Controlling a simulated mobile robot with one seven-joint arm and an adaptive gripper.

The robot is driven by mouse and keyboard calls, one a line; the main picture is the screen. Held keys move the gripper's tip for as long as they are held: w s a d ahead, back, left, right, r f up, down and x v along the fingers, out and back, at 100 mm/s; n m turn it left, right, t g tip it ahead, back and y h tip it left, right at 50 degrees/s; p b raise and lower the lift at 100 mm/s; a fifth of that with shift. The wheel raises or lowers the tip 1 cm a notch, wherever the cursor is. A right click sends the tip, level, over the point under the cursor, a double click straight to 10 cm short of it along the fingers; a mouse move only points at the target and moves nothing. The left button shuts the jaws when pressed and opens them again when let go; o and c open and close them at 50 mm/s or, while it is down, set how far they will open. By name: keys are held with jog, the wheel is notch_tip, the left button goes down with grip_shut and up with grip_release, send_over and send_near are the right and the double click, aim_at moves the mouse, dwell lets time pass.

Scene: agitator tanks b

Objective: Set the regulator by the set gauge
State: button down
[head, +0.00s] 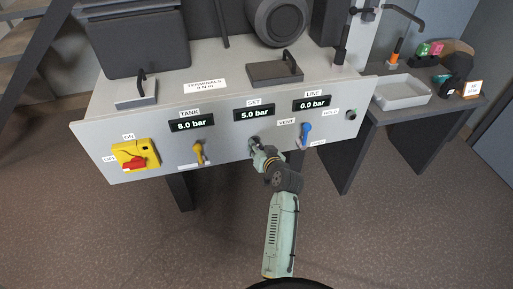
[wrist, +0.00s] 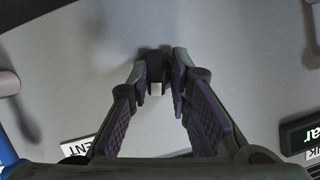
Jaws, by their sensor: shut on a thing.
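The set gauge (head: 254,113) is in the middle of the grey panel and reads 5.0 bar. The regulator (head: 253,141) is a dark knob just below it, largely covered by my gripper (head: 257,149) in the head view. In the wrist view the dark regulator knob (wrist: 155,66), with a white mark (wrist: 157,90) on it, is between the fingertips of my gripper (wrist: 159,70). The gripper is shut on the knob from the front.
The tank gauge (head: 191,122) seems to read 8.0 bar; the line gauge (head: 311,103) reads 0.0 bar. A yellow lever (head: 198,152) is left of my gripper and a blue lever (head: 306,131) close right. A red-and-yellow switch (head: 134,156) is far left.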

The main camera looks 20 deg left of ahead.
jog(key=shift+w+d+r, duration=0.15)
jog(key=shift+w+d, duration=0.2)
jog(key=shift+d, duration=0.15)
jog(key=c, duration=1.7)
grip_release()
jog(key=shift+o, duration=0.5)
jog(key=shift+a, duration=0.1)
jog(key=shift+s+a+f, duration=0.15)
jog(key=shift+f, duration=0.05)
jog(key=v, duration=1.2)
